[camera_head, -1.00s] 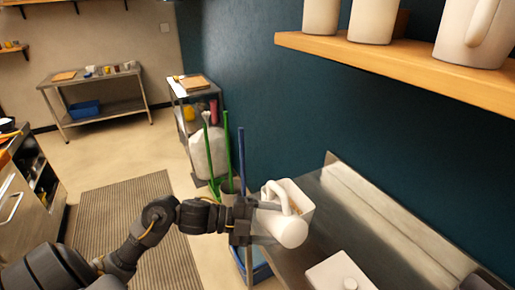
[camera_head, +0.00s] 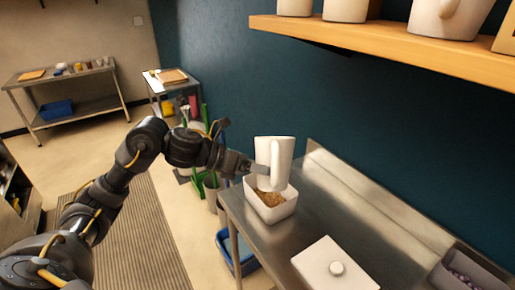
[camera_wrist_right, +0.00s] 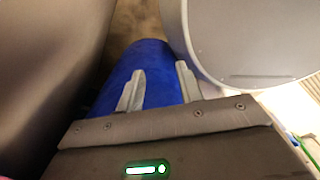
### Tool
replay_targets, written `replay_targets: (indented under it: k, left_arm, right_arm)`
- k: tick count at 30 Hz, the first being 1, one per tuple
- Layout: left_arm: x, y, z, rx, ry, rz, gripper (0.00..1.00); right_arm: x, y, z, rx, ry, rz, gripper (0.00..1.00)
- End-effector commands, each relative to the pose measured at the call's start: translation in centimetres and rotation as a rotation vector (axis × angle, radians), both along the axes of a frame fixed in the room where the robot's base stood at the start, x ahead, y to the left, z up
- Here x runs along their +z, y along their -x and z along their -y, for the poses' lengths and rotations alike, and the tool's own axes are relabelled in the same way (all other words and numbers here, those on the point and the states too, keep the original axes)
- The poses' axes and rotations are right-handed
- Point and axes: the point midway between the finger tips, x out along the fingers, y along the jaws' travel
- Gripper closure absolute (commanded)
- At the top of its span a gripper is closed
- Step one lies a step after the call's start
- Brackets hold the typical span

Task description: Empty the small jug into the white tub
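The white jug (camera_head: 284,160) is held by my left gripper (camera_head: 247,167) over the far part of the white tub (camera_head: 272,214) in the head view. The jug stands close to vertical, its handle towards the camera; I cannot tell which end is up or see inside it. The gripper is shut on its left side. Brown beans lie in the tub, which stands on the steel counter's left end. My right gripper (camera_wrist_right: 160,90) shows only in the right wrist view, its fingers apart with nothing held.
A grey container (camera_head: 465,275) with dark contents is at the lower right. A wooden shelf (camera_head: 390,45) with white jugs overhangs the back. A blue bin (camera_head: 237,250) stands below the counter's left end.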

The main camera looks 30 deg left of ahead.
Motion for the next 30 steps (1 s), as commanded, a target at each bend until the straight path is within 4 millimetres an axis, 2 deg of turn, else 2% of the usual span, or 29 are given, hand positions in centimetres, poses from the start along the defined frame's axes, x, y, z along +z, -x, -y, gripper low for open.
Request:
replay_targets:
  k: [6,12,30]
  left_arm:
    - [2.4,-1.6,-1.1,-0.117,-0.135,0.305,0.59]
    - [4.2,-2.4,-2.0,-0.173,-0.182,0.443,0.59]
    - [4.5,-2.5,-2.1,-0.183,-0.187,0.464,0.59]
  right_arm:
    - [-0.8,0.4,0.2,0.001,0.002,-0.005,0.64]
    - [-1.1,0.5,0.2,0.001,0.002,-0.006,0.64]
    - [-1.1,0.5,-0.4,-0.003,-0.005,-0.007,0.64]
